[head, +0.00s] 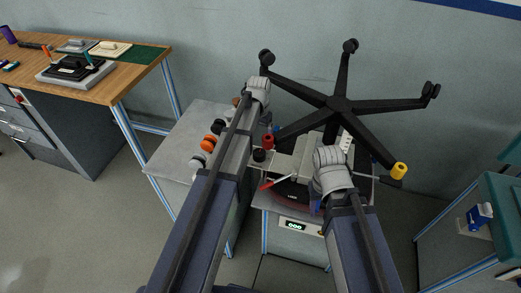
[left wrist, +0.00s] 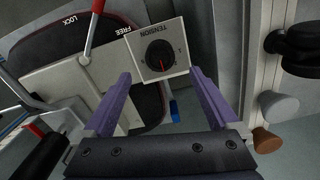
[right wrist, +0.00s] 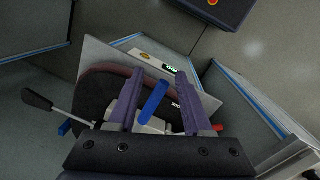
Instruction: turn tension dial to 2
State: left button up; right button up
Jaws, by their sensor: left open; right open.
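The tension dial (left wrist: 160,55) is a round black knob with a red pointer on a light grey plate marked TENSION (left wrist: 147,33). In the left wrist view its pointer aims toward the bottom of the picture, away from the word. The scale marks are too small to read surely. My left gripper (left wrist: 160,78) is open and empty, its fingertips either side of the plate's lower part in the picture; whether they touch it I cannot tell. My right gripper (right wrist: 157,76) is open, with a blue handle (right wrist: 155,98) showing between its fingers; contact is unclear.
A red lever (left wrist: 94,30) stands beside the LOCK and FREE marks. A black five-legged chair base (head: 339,105) spreads behind the mechanism. A grey side cabinet (head: 187,132) holds several knobs and rollers. A lit green display (head: 293,226) is below. A wooden bench (head: 112,92) stands far left.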

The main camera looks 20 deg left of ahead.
aim_at(259, 152)
pick_arm(q)
notch_tip(259, 152, down, 8)
jog(key=b, duration=0.7)
jog(key=shift+r, duration=0.2)
jog(key=shift+r, duration=0.1)
jog(key=shift+c, duration=0.2)
jog(key=c, duration=1.3)
